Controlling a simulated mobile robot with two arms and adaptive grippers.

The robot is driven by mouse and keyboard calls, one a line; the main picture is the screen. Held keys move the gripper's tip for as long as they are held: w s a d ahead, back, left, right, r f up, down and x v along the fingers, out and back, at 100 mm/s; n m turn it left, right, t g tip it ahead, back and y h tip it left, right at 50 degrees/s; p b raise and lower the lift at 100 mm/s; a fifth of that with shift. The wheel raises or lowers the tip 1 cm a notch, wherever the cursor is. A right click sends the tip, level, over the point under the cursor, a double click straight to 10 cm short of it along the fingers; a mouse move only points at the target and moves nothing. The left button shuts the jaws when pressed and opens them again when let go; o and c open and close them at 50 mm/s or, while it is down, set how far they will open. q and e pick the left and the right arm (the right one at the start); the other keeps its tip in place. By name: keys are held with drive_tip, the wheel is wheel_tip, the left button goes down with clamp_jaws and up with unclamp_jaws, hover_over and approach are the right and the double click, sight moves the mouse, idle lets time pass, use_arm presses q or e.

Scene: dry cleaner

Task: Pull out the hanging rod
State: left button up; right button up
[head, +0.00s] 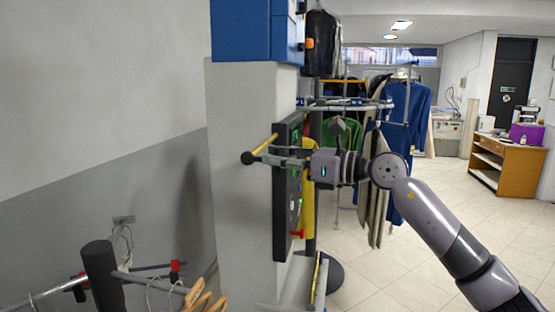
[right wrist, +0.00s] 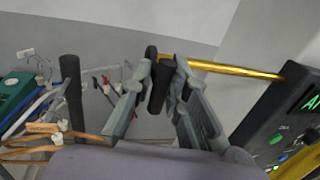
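The hanging rod is a thin yellow-gold bar (head: 264,144) with a black knob at its end, sticking out to the left from a black upright panel (head: 286,190). In the right wrist view the gold bar (right wrist: 230,70) runs right to the panel, and its black handle (right wrist: 160,85) lies between my fingers. My right gripper (head: 270,160) reaches in from the right in front of the panel. In the right wrist view (right wrist: 163,75) its two fingers close in on both sides of the handle and appear to touch it. My left gripper is not in view.
A rack with black posts (head: 100,272) and wooden hangers (head: 205,300) stands at lower left. A grey pillar (head: 240,220) with blue boxes (head: 245,30) above stands behind the panel. Clothes (head: 405,120) hang behind my right arm. Tiled floor is open at right.

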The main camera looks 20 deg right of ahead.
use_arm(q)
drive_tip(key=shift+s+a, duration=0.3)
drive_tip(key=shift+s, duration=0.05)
use_arm(e)
drive_tip(key=o, duration=0.4)
drive_tip(key=shift+w+d, duration=0.2)
drive_tip(key=shift+w, duration=0.05)
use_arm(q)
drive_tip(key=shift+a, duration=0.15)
use_arm(e)
drive_tip(key=shift+s, duration=0.1)
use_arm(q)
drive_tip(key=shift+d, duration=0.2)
use_arm(e)
drive_tip(key=shift+v, duration=5.95)
